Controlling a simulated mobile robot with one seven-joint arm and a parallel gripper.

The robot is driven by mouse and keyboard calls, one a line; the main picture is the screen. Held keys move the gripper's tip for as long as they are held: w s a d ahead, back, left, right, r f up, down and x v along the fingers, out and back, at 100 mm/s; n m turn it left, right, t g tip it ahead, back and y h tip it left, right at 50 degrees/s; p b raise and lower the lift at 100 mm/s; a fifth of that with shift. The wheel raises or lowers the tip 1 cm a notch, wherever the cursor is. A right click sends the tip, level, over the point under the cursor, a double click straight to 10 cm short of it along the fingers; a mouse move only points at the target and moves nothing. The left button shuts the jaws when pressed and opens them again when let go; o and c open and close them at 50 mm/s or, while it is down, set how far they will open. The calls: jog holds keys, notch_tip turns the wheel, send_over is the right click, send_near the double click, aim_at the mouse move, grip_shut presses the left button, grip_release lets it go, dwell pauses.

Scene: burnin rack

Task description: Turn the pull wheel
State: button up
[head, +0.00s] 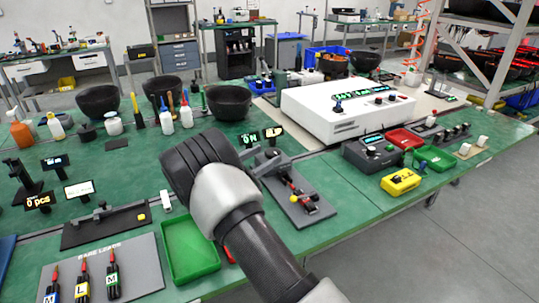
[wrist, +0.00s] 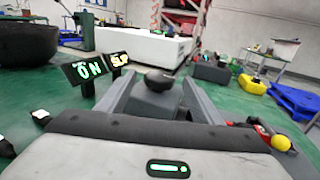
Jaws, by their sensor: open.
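My gripper (wrist: 160,92) is open in the wrist view, with one grey finger on each side of a dark round knob, which looks like the pull wheel (wrist: 159,78). The wheel sits on a grey block between the fingers; I cannot tell whether they touch it. In the head view my dark gripper body reaches over the left end of the pull fixture, whose grey base plate (head: 304,207) carries red and yellow lead ends. The wheel and fingertips are hidden there. Beside the fixture, a small display (wrist: 90,69) reads "0 N", with a second display (wrist: 118,59) next to it.
A green tray (head: 190,250) lies below my arm, beside a grey mat (head: 140,255) with several leads. A white instrument (head: 345,105) stands behind the fixture. A grey meter (head: 372,152) and yellow box (head: 401,181) stand right. Bowls and bottles stand at the back left.

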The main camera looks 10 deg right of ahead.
aim_at(273, 152)
jog(key=shift+x, duration=2.15)
jog(key=c, duration=1.1)
jog(key=shift+o, duration=0.2)
jog(key=shift+t, duration=0.3)
jog(key=shift+n+t+y, duration=0.9)
jog(key=shift+n+y, duration=0.1)
jog(key=shift+y, duration=0.1)
jog(key=n+t+y, duration=0.2)
jog(key=y, duration=0.1)
jog(key=n+t+y, duration=0.1)
jog(key=n+y, duration=0.1)
jog(key=y, duration=0.1)
jog(key=shift+s+d+n+t+p, duration=0.1)
jog(key=shift+d+n+t+p, duration=0.15)
jog(key=shift+n+t+p, duration=0.15)
jog(key=shift+a+n+t+y+p, duration=0.1)
jog(key=shift+n+t+y+p, duration=0.3)
jog(key=shift+n+y+p, duration=1.15)
jog(key=shift+m+y+b, duration=0.25)
jog(key=shift+y+b, duration=0.25)
jog(key=shift+y, duration=0.15)
